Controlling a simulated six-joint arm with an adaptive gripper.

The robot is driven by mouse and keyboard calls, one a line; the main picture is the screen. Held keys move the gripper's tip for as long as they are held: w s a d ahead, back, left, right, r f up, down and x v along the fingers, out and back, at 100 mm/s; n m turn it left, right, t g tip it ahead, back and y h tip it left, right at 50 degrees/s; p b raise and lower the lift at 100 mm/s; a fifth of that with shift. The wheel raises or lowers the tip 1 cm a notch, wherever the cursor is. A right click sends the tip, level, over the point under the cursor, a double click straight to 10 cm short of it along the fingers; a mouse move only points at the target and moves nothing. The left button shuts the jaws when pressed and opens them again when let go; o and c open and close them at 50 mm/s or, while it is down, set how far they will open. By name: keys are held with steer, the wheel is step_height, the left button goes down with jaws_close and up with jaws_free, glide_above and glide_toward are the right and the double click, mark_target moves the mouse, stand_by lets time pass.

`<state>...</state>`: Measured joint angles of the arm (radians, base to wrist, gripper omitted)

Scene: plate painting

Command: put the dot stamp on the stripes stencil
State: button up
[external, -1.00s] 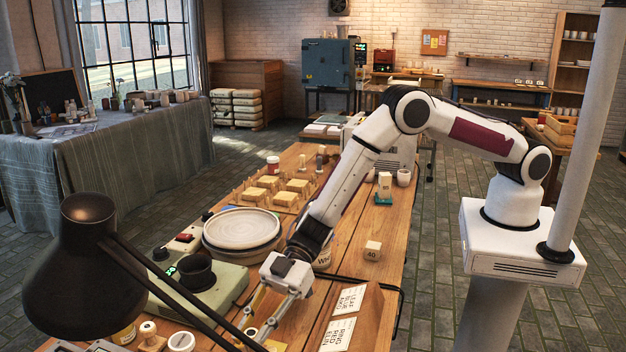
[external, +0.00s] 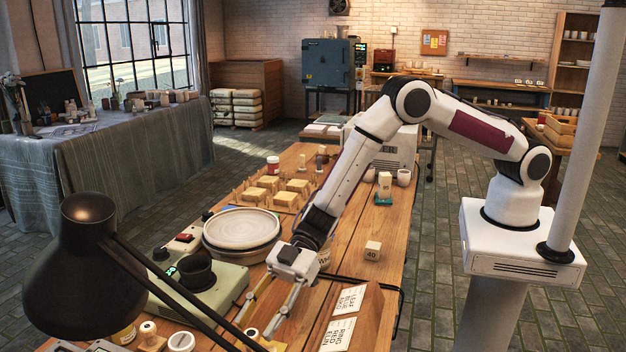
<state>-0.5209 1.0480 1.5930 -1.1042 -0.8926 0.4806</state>
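My gripper (external: 257,329) reaches down over the near part of the wooden bench, its two fingers spread apart. The lamp's arm partly hides the fingertips. A small pale-topped yellowish piece (external: 252,333) shows low between the fingers; I cannot tell if it is the dot stamp. A wooden piece with a round knob (external: 149,328) stands at the lower left, beside a small white ring-shaped piece (external: 181,341). A wooden block on a green base (external: 384,190) stands farther back. I cannot make out which thing is the dot stamp, nor the stripes stencil.
A black desk lamp (external: 86,265) blocks the lower left. A banding wheel (external: 241,230) and a green scale (external: 220,289) stand left of my gripper.

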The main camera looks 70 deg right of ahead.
step_height(320, 180, up, 7)
stand_by(0.5)
steer(key=shift+d, duration=0.1)
stand_by(0.7)
